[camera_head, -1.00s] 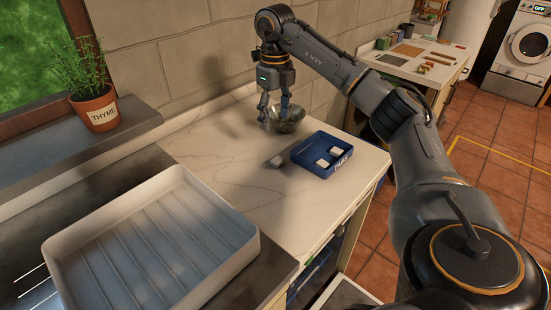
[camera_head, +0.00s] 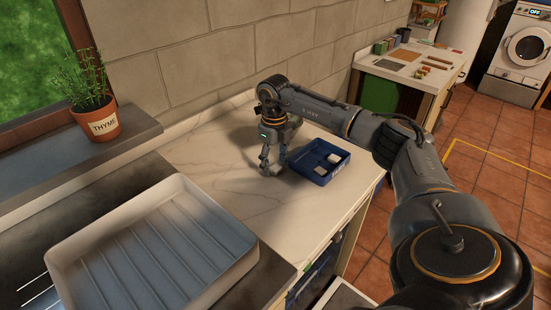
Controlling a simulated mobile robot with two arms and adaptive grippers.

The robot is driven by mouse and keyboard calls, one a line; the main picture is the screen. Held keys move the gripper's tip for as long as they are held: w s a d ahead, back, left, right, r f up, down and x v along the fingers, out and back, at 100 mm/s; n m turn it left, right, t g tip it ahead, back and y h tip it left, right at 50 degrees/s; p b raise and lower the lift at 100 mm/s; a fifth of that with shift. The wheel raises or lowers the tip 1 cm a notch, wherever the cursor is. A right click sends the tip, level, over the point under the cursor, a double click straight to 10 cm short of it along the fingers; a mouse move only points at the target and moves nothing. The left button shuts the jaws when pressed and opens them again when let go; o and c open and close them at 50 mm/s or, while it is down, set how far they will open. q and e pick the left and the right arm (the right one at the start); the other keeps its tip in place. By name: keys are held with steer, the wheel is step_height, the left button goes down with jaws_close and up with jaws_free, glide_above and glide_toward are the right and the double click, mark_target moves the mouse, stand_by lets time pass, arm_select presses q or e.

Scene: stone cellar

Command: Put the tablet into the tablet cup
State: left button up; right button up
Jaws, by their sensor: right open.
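My right gripper (camera_head: 271,166) is low over the white counter, pointing down with its fingers apart. In the earlier picture a loose white tablet lay on the counter at this spot. Now the fingers mostly hide it, and I cannot tell whether they touch it. The small bowl-like cup seen earlier at the back of the counter is now hidden behind my right gripper and arm. A blue tray (camera_head: 338,171) stands just right of the gripper and holds white tablets (camera_head: 334,158). My left gripper is not in view.
A large pale ribbed tray (camera_head: 150,250) fills the front left. A potted thyme plant (camera_head: 103,124) stands on the ledge at the back left. The counter (camera_head: 215,160) is clear left of the gripper. A side table (camera_head: 425,72) and a washing machine (camera_head: 525,50) are farther back.

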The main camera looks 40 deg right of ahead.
steer(key=shift+f, duration=0.35)
steer(key=c, duration=1)
steer(key=shift+r, duration=0.1)
steer(key=shift+r, duration=0.6)
steer(key=s+a+r+b, duration=0.3)
steer(key=s+a+r, duration=0.5)
steer(key=s+r, duration=0.3)
steer(key=shift+a+r+b, duration=0.35)
steer(key=shift+a, duration=0.05)
